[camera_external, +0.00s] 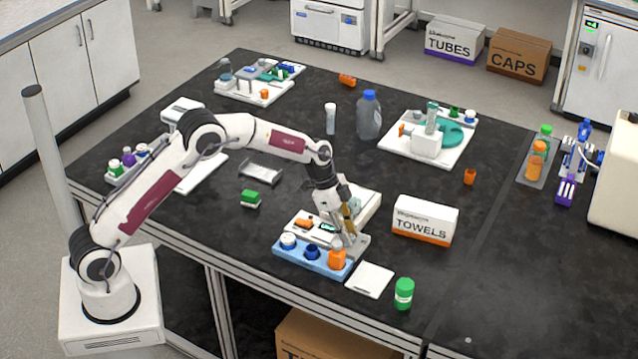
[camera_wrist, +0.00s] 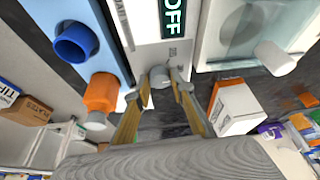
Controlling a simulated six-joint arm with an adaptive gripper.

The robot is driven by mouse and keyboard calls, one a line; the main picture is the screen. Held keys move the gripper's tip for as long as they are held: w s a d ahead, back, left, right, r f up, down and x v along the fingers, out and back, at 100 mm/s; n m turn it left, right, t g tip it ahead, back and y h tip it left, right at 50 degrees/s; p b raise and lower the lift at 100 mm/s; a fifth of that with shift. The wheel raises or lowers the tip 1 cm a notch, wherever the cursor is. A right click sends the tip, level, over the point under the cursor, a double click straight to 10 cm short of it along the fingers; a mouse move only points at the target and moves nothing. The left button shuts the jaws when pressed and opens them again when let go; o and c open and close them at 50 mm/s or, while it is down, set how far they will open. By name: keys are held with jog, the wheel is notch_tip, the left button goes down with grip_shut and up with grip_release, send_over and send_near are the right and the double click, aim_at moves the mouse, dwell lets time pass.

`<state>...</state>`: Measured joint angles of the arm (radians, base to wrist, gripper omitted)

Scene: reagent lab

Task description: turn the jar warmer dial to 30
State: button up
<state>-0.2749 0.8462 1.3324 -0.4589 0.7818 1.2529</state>
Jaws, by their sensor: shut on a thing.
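The jar warmer's white panel (camera_wrist: 150,50) fills the upper middle of the wrist view, with a dark green display (camera_wrist: 173,15) reading OFF. Its small grey dial (camera_wrist: 160,76) sits at the panel's near end. My gripper (camera_wrist: 160,88) has one finger on each side of the dial and is shut on it. In the external view my gripper (camera_external: 350,232) points down at the near end of the warmer (camera_external: 300,217), behind the blue tray. The dial is hidden there by the fingers. I cannot read any dial markings.
A blue tray (camera_external: 285,258) with an orange bottle (camera_external: 337,258) and a blue cup (camera_external: 311,251) lies close beside my gripper. A pale device (camera_external: 367,200) stands behind it.

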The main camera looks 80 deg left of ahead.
jog(key=o, duration=1.1)
jog(key=v, duration=1.2)
